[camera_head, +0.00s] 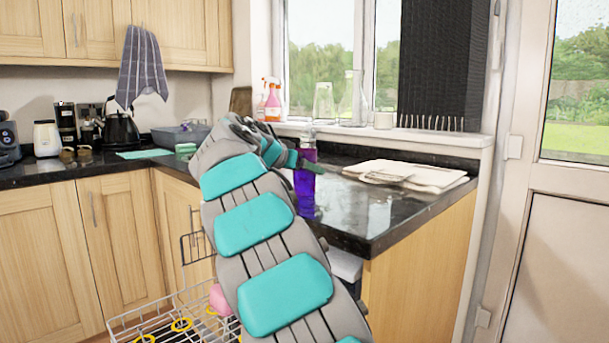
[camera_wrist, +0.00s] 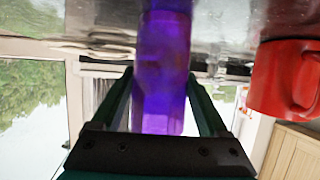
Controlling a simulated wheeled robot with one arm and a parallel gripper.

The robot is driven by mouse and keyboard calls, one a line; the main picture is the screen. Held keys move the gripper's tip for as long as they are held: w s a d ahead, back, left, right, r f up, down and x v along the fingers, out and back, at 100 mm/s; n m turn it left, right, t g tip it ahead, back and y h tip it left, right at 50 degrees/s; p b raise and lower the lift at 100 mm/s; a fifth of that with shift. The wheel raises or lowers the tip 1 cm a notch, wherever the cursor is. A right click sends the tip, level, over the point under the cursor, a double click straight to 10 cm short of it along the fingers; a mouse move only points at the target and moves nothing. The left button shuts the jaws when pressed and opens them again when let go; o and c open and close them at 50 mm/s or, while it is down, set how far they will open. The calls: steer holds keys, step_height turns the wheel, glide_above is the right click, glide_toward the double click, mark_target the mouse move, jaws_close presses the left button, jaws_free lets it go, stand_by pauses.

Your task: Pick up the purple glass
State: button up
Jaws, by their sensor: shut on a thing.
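The purple glass (camera_head: 304,190) is upright at the granite counter, beyond my arm in the head view. It also shows in the wrist view (camera_wrist: 164,60), between the two dark green fingers. My gripper (camera_wrist: 163,85) is shut on the glass from both sides; in the head view the gripper (camera_head: 307,165) crosses it and hides part of it. The glass's base is by the counter surface; I cannot tell whether it touches it.
A red mug (camera_wrist: 284,80) is close beside the glass in the wrist view. Papers or boards (camera_head: 415,175) lie on the counter to the right. Glassware (camera_head: 352,100) and spray bottles (camera_head: 270,100) stand on the windowsill. An open dishwasher rack (camera_head: 165,318) is at lower left.

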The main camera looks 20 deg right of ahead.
steer(key=shift+c, duration=0.7)
steer(key=shift+r, duration=0.1)
